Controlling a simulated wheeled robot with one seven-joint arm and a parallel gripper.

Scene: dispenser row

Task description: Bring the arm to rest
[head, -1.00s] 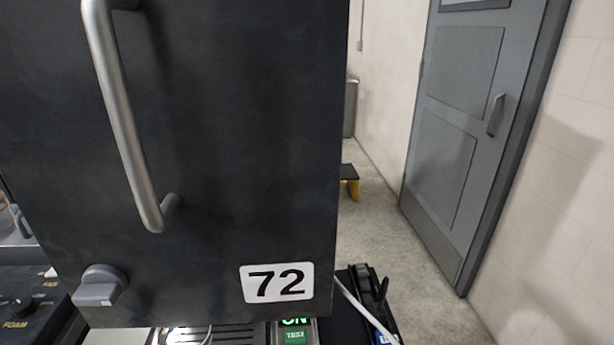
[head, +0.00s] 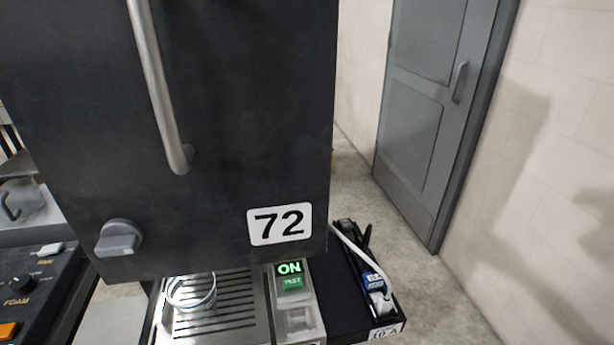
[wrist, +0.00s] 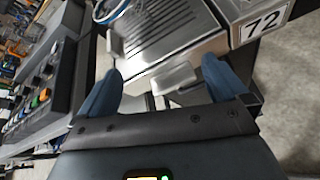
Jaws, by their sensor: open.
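My gripper (wrist: 160,88) shows in the wrist view with its two blue fingers spread wide apart and nothing between them. Beyond the fingertips is the front of a metal unit with a slotted drip tray (wrist: 165,25) and a pale block-shaped part on its front. The gripper does not show in the head view, so the pose of my arm cannot be told from there.
A dark cabinet door (head: 230,130) marked 72, with a long handle (head: 160,90), fills the head view's left. Below are a slatted tray (head: 235,310), a lit ON panel (head: 289,268) and a black side shelf (head: 375,300). Floor is clear towards the grey door (head: 425,110).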

